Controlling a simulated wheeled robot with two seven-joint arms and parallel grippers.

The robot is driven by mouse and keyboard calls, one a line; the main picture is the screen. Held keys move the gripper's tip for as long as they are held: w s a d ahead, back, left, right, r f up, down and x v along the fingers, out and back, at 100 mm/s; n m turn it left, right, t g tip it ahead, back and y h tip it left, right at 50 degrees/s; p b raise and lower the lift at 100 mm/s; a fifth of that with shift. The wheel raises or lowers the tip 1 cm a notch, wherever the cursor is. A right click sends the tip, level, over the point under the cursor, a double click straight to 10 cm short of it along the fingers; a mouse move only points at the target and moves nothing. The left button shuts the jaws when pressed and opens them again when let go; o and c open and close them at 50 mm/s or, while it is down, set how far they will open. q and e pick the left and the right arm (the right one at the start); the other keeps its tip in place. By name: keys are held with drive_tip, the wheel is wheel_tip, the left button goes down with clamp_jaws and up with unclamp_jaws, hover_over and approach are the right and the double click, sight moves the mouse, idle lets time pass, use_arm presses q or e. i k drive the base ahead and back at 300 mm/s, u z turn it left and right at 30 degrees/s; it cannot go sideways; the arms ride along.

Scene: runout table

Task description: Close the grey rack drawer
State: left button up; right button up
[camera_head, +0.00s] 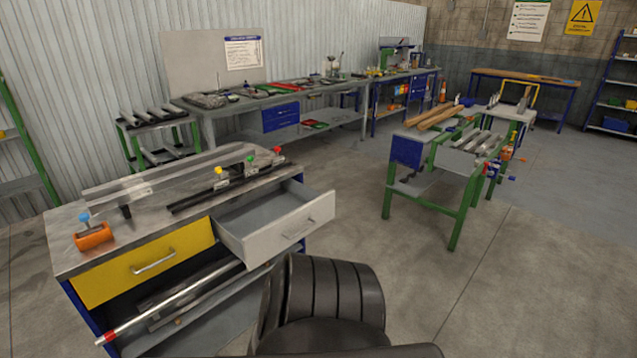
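The grey rack drawer (283,231) is pulled open on the right side of the near workbench (80,255). Its front panel, with a bar handle (299,230), faces me and to the right. The inside that shows looks empty. A yellow drawer (146,266) beside it, to the left, is shut. Neither of my grippers shows in the head view. A black rounded part at the bottom centre seems to be my own body.
The bench top holds an orange object (93,236) and long metal rails with coloured knobs. A red-tipped rod (170,307) sticks out from the lower shelf. A green-legged work table (458,195) stands right. Floor between is clear.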

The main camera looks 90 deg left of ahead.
sight(289, 210)
drive_tip(key=u, duration=1.85)
